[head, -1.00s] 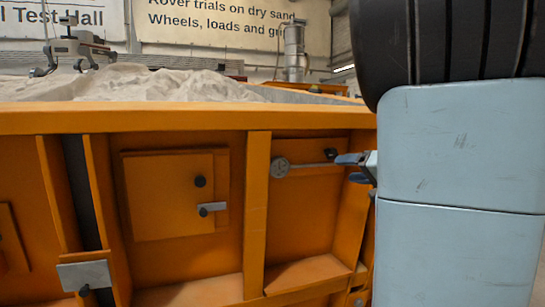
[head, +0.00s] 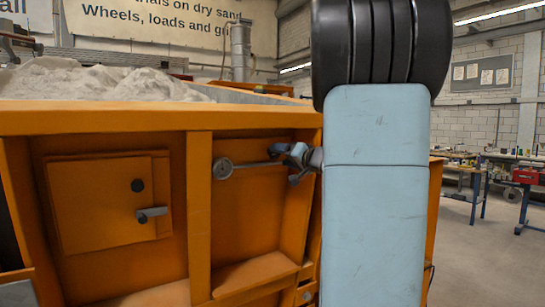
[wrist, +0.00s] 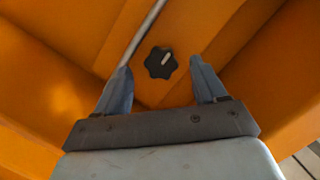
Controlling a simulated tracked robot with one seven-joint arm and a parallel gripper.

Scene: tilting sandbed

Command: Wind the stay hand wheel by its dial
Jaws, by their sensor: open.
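The stay hand wheel is a small black lobed knob (wrist: 160,62) with a pale mark on it, seen in the wrist view against the orange wall. In the head view the black wheel (head: 277,150) shows just left of my gripper (head: 292,164). A thin grey rod (head: 250,165) runs left from near the wheel to a round grey dial (head: 223,168). In the wrist view my gripper (wrist: 161,66) is open, with its two blue-grey fingers either side of the wheel in the picture. I cannot tell the depth gap or whether they touch it.
The orange sandbed wall (head: 160,121) fills the left, with a hatch panel (head: 100,200) and grey latch (head: 151,214). An upright rib (head: 198,220) stands left of the dial. A ledge (head: 255,272) lies below. Open floor and a workbench (head: 510,157) are at the right.

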